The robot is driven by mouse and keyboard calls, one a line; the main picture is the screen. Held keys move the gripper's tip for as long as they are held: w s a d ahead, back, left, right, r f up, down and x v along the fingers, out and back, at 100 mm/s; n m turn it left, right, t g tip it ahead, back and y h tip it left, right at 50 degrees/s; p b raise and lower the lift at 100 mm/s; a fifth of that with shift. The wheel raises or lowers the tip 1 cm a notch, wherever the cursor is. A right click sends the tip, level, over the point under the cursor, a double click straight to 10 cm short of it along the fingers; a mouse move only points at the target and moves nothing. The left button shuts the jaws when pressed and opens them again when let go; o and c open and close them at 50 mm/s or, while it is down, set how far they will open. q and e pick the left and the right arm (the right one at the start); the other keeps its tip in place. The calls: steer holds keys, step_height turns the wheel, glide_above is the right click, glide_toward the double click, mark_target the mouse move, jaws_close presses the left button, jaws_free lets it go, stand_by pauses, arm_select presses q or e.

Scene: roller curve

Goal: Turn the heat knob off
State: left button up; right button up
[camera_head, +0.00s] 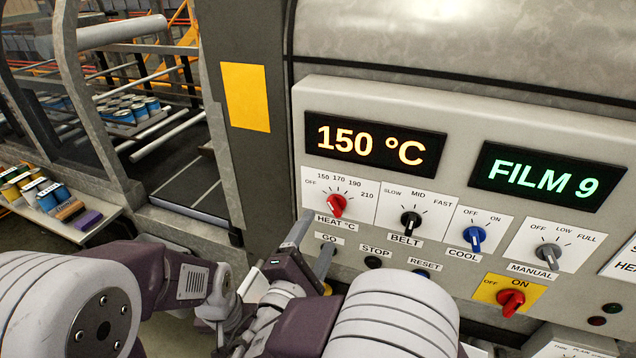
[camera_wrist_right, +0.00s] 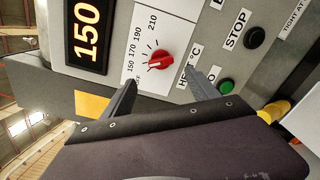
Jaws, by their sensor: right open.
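The red heat knob (camera_head: 337,206) sits on a white plate on the control panel, marked OFF, 150, 170, 190 and 210. Its handle looks tilted up and left, and the display (camera_head: 375,145) above reads 150 °C. My right gripper (camera_head: 311,236) is open and empty, just below and left of the knob in the head view. In the right wrist view the knob (camera_wrist_right: 160,60) lies ahead of the open fingers (camera_wrist_right: 162,82), roughly between their lines, and no contact shows. My left arm shows at the lower left of the head view, but its gripper does not show.
Right of the heat knob are the black belt knob (camera_head: 410,222), blue cool knob (camera_head: 474,237), grey manual knob (camera_head: 549,256) and red ON/OFF switch (camera_head: 511,300). The green GO button (camera_wrist_right: 226,86) and black STOP button (camera_wrist_right: 254,38) are below the knob row. A shelf with cans (camera_head: 50,198) stands left.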

mark_target(336, 209)
steer(key=p+x, duration=0.1)
steer(key=x, duration=0.1)
steer(key=p+x, duration=0.2)
steer(key=x, duration=0.1)
steer(key=p+x, duration=0.1)
steer(key=x, duration=0.2)
steer(key=shift+s+d+r, duration=0.15)
steer(key=shift+d+r, duration=0.05)
steer(key=shift+d, duration=0.15)
steer(key=shift+w+f+p, duration=0.15)
steer(key=shift+w+p, duration=0.15)
steer(key=shift+w, duration=0.05)
steer(key=shift+d, duration=0.1)
steer(key=shift+s+d, duration=0.2)
steer(key=shift+s, duration=0.05)
arm_select(q)
steer(key=r, duration=0.3)
steer(key=s+r, duration=0.1)
steer(key=r, duration=0.1)
steer(key=shift+d, duration=0.4)
arm_select(e)
steer(key=c, duration=1.4)
